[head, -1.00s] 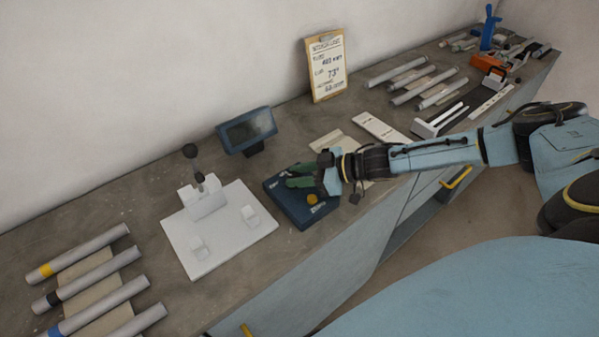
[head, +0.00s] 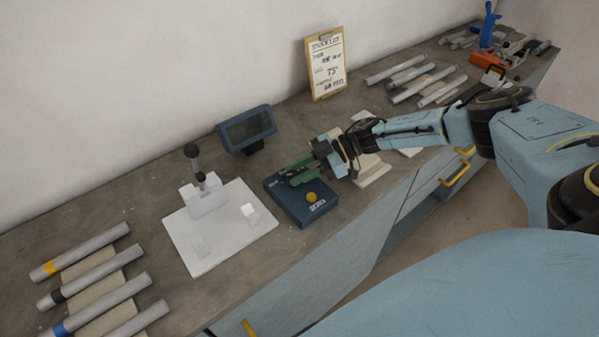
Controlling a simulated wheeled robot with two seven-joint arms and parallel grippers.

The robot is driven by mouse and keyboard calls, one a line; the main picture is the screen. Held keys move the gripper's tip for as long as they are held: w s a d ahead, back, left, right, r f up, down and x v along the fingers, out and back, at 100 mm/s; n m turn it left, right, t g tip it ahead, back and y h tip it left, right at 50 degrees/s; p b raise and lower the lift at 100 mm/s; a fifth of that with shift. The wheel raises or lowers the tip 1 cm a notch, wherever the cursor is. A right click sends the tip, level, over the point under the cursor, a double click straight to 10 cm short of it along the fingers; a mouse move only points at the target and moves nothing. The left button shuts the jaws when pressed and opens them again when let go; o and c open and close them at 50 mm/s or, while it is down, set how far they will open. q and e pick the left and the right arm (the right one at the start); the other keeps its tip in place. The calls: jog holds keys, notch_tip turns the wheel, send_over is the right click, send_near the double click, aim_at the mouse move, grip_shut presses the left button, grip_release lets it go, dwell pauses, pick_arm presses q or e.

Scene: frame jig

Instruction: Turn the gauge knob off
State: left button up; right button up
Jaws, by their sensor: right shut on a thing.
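The blue gauge box (head: 287,209) lies on the bench right of the white jig, with a yellow round button (head: 312,197) near its front edge. My right gripper (head: 292,171), with green fingers, reaches in from the right over the back part of the box. It is shut on the gauge knob, which the fingers mostly hide. The yellow button is clear of the fingers. The gauge display (head: 247,129) stands behind the box, and its screen looks dark. My left gripper is not in view.
A white jig plate (head: 225,243) with a black-knobbed lever (head: 192,152) stands to the left. Several grey tubes (head: 88,252) lie at the front left, more at the back right. A clipboard (head: 326,64) leans on the wall. A pale block (head: 374,172) lies under my right wrist.

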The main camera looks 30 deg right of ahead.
dwell(0.5)
jog(key=o, duration=1)
jog(key=shift+c, duration=0.2)
jog(key=b+v, duration=0.1)
jog(key=v, duration=1.2)
jog(key=shift+d+b, duration=0.2)
jog(key=shift+b, duration=0.2)
